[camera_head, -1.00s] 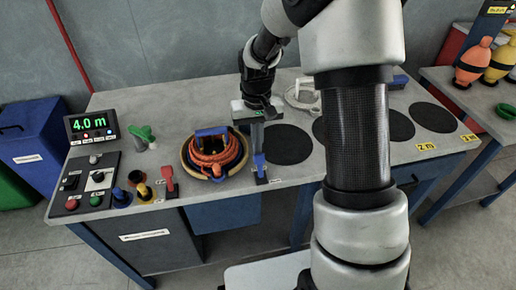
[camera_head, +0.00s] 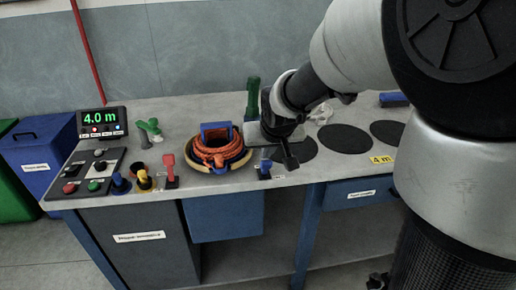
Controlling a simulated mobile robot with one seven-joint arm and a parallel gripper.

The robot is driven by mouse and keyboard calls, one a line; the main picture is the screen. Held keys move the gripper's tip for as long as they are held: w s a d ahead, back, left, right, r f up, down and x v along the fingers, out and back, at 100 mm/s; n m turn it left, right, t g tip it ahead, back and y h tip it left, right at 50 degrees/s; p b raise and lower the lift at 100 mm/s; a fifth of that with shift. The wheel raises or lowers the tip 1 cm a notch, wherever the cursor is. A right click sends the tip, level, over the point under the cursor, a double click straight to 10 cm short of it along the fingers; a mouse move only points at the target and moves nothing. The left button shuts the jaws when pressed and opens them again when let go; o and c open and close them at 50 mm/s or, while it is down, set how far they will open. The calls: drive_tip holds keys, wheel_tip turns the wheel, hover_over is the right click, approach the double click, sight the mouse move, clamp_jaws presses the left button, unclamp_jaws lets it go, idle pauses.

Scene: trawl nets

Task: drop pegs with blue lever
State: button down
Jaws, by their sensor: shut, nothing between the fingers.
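The small blue lever (camera_head: 265,167) stands at the front edge of the bench, right of the orange rope coil. A red lever (camera_head: 170,168) stands left of the coil. My gripper (camera_head: 290,163) is shut and empty, tilted with its dark fingertips low over the bench, just right of the blue lever. I cannot tell whether it touches the lever. No pegs can be made out for certain.
The orange rope coil (camera_head: 218,151) sits in a round holder with a blue piece. Blue (camera_head: 120,184) and yellow (camera_head: 144,180) knobs, a control panel (camera_head: 88,172) and a display (camera_head: 103,122) reading 4.0 m stand left. Black discs (camera_head: 346,139) lie right.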

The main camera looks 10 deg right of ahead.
drive_tip(key=shift+s+f, duration=0.2)
drive_tip(key=shift+s, duration=0.2)
drive_tip(key=shift+s+f, duration=0.25)
drive_tip(key=shift+r, duration=0.1)
drive_tip(key=w+r+p, duration=0.1)
drive_tip(key=w+r, duration=0.2)
drive_tip(key=shift+w+r+p, duration=0.3)
drive_tip(key=s+r+p, duration=0.1)
drive_tip(key=s+r, duration=0.4)
drive_tip(key=s, duration=0.2)
drive_tip(key=shift+r+p, duration=0.3)
drive_tip(key=shift+r, duration=0.05)
